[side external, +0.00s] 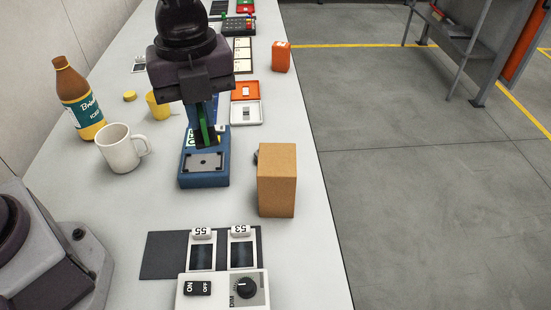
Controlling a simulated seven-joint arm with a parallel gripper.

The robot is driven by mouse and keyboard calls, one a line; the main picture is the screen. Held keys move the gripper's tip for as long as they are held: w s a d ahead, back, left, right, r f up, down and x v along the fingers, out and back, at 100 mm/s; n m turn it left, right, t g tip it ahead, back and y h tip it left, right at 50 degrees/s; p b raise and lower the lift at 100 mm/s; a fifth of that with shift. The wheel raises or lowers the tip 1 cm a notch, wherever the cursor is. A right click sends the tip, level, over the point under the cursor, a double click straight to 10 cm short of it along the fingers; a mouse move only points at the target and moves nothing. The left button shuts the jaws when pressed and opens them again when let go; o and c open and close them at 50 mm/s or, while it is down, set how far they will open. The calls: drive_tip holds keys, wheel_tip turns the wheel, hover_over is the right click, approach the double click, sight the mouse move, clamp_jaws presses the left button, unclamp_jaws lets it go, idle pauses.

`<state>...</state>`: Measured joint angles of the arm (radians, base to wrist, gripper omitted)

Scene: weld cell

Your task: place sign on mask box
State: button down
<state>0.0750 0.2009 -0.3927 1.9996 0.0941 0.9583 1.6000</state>
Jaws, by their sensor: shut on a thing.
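My gripper (206,138) points down in the upper middle of the side external view. It is shut on a thin green piece, which looks like the sign (203,124), seen nearly edge-on and partly hidden by the fingers. The sign is upright, just behind or above a blue box (204,181) with a dark panel on its near part; this may be the mask box. I cannot tell whether the sign touches it. Some green and white marking shows beside the fingers, partly hidden.
A brown cardboard box (277,180) stands close on the right. A white mug (121,149), a yellow cup (158,105) and a brown bottle (79,98) stand left. A switch panel (223,288) lies in front. An orange-and-white case (246,112) lies open behind.

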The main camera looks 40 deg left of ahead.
drive_tip(key=shift+s+a+r+m, duration=0.2)
drive_tip(key=shift+a+r+m, duration=0.2)
drive_tip(key=shift+r, duration=0.15)
drive_tip(key=shift+s+a+r+m, duration=0.2)
drive_tip(key=shift+a+r+m, duration=0.15)
drive_tip(key=shift+r, duration=0.2)
drive_tip(key=m, duration=0.1)
hover_over(278, 158)
drive_tip(key=f, duration=0.9)
drive_tip(key=shift+s+a+f, duration=0.15)
drive_tip(key=shift+s, duration=0.2)
drive_tip(key=shift+w+d+f, duration=0.2)
drive_tip(key=shift+w+f, duration=0.15)
drive_tip(key=shift+f, duration=1.55)
